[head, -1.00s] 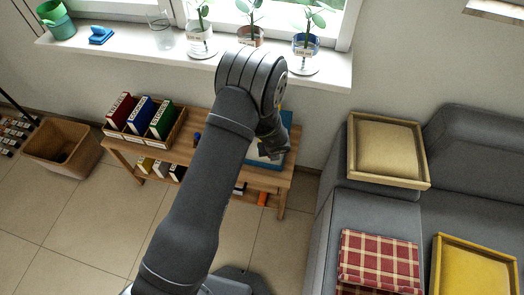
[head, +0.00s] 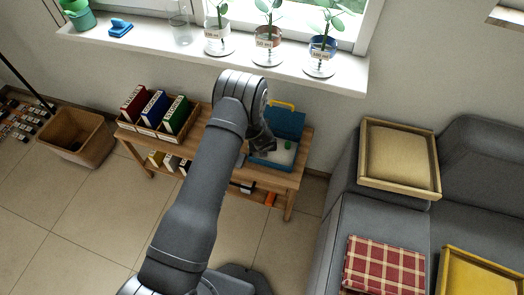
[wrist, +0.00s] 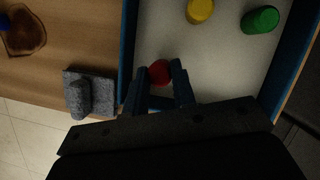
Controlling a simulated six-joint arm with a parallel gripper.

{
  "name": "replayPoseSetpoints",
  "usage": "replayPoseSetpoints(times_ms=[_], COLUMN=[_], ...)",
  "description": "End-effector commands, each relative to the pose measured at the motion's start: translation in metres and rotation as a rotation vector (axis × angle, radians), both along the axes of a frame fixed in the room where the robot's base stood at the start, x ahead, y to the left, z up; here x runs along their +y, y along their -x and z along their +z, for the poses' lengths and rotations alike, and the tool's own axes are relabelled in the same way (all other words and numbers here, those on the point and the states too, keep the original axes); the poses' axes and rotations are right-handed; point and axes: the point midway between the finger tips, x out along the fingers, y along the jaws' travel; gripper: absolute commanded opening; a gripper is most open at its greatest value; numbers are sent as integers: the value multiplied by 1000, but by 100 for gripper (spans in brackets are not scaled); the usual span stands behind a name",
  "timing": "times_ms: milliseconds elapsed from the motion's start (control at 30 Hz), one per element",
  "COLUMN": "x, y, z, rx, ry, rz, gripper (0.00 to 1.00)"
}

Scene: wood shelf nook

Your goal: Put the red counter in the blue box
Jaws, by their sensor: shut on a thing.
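The red counter (wrist: 159,72) shows between my fingertips in the wrist view, over the near left corner of the blue box's pale floor. My gripper (wrist: 160,82) is shut on it. I cannot tell whether the counter touches the floor. The blue box (head: 272,166) stands open on the wooden bench, its lid (head: 287,123) raised at the back. A yellow counter (wrist: 200,11) and a green counter (wrist: 260,19) are inside the box. In the head view my gripper (head: 264,147) is at the box's left part, and the red counter is not visible there.
A grey block (wrist: 89,95) lies on the bench just left of the box. A brown dish (wrist: 27,34) with a blue piece is farther left. A binder crate (head: 157,135) stands at the bench's left end. A grey sofa (head: 385,218) is to the right.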

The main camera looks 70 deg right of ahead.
Motion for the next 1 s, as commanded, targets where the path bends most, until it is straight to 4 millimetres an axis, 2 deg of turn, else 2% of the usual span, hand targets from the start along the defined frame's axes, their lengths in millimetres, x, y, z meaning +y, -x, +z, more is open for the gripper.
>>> replayPoseSetpoints(times_ms=[100, 467, 500, 600, 1000], x=[0, 0, 0, 0, 0], y=[0, 0, 0, 0, 1], z=[-14, -17, -18, -17, -11], rx=[0, 0, 0, 0, 0], ry=[-1, 0, 1, 1, 1], rz=[0, 0, -1, 0, 1], gripper=[3, 3, 26, 45, 46])
